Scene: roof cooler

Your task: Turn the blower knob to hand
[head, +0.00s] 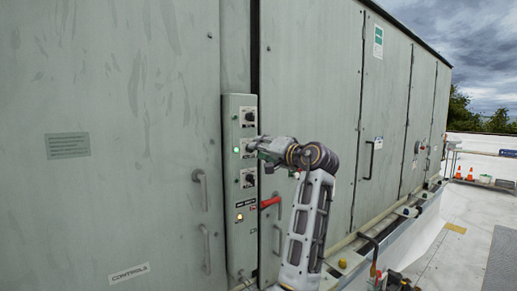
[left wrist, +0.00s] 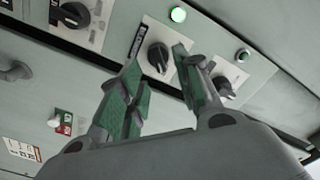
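A tall grey control box (head: 239,240) carries a column of black knobs. The lower knob (head: 248,178) and the upper knob (head: 249,117) show in the head view. My left gripper (head: 254,147) is at the middle knob and partly hides it. In the left wrist view its green-padded fingers (left wrist: 158,66) stand apart with the knob between their tips; contact is unclear. My right gripper is out of view.
A red lever handle (head: 270,202) sticks out just below my gripper. Grey door handles (head: 202,190) stand left of the box. An amber lamp (head: 239,217) is low on the box. Roof walkway (head: 435,255) lies open at the right, with orange cones (head: 458,173) far off.

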